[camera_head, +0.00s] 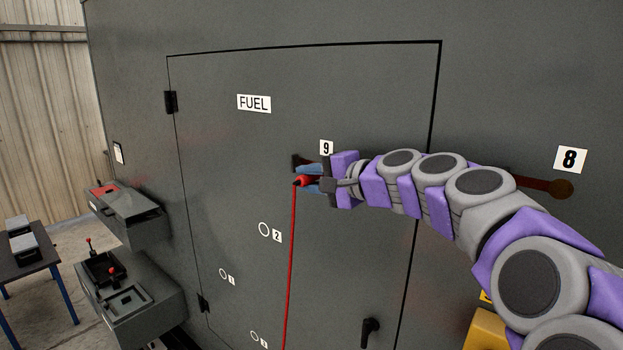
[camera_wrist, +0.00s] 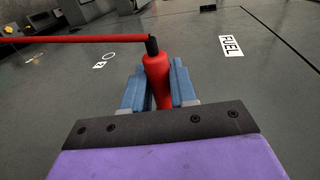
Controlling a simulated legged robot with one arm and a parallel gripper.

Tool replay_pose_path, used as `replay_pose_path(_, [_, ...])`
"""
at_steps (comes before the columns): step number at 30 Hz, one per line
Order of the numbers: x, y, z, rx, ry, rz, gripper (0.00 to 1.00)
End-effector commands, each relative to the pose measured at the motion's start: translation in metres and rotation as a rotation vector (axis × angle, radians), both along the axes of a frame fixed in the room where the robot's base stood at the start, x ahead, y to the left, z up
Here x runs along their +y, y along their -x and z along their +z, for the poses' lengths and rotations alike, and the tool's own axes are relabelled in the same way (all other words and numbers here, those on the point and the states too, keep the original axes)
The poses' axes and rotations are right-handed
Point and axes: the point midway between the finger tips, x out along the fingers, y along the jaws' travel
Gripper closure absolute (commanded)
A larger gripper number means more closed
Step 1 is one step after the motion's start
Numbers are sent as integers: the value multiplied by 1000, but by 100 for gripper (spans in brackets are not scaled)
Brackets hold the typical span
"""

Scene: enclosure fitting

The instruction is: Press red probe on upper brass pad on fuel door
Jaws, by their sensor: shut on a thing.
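The fuel door (camera_head: 225,180) is a grey panel outlined in black, marked FUEL, in the head view. My gripper (camera_head: 311,175) is in front of its upper right part, just below the 9 label. It is shut on the red probe (camera_head: 303,181). In the wrist view the probe (camera_wrist: 157,72) stands between the blue finger pads, with a black collar at its far end and a red lead running left. In the head view the lead hangs straight down. No brass pad can be clearly made out. I cannot tell whether the probe touches the door.
A dark brown piece (camera_head: 300,160) shows partly behind my gripper. A brown bar with a round end (camera_head: 561,188) is under the 8 label. A black handle (camera_head: 370,328) sticks out low on the door.

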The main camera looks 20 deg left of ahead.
Motion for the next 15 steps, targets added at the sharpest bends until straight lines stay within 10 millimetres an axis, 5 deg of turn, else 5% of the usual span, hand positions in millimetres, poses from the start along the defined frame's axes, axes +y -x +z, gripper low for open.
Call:
replay_pose_path(7, [-15, 1, 4, -1, -6, 0, 100])
replay_pose_path(15, [-4, 0, 1, 0, -1, -1, 100])
